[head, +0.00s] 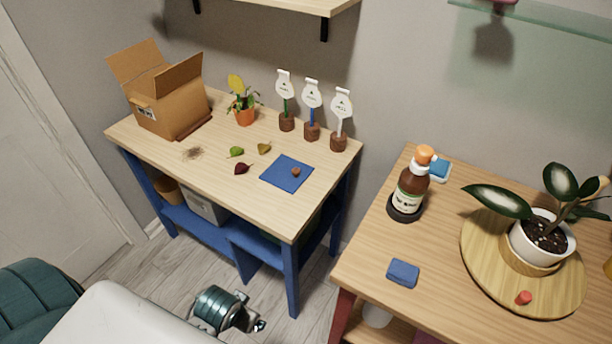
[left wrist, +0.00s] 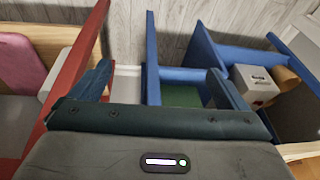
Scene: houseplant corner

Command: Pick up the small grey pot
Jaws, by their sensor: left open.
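I cannot make out a small grey pot for certain in either view. A pale rounded thing (head: 377,316), mostly cut off by the tabletop, is on the lower shelf of the right table; I cannot tell whether it is the pot. My left gripper (head: 257,314) is low over the floor, in front of the blue-framed table and left of the right table. In the left wrist view its two fingers (left wrist: 160,88) are wide apart with nothing between them. My right gripper is in neither view.
The blue-framed table (head: 222,172) carries a cardboard box (head: 168,100), plants, labels and a blue mat (head: 280,180). A grey-white bin (head: 205,205) and tan pot (head: 168,190) are below. The right table (head: 365,245) holds a brown bottle (head: 410,187) and potted plant (head: 540,237).

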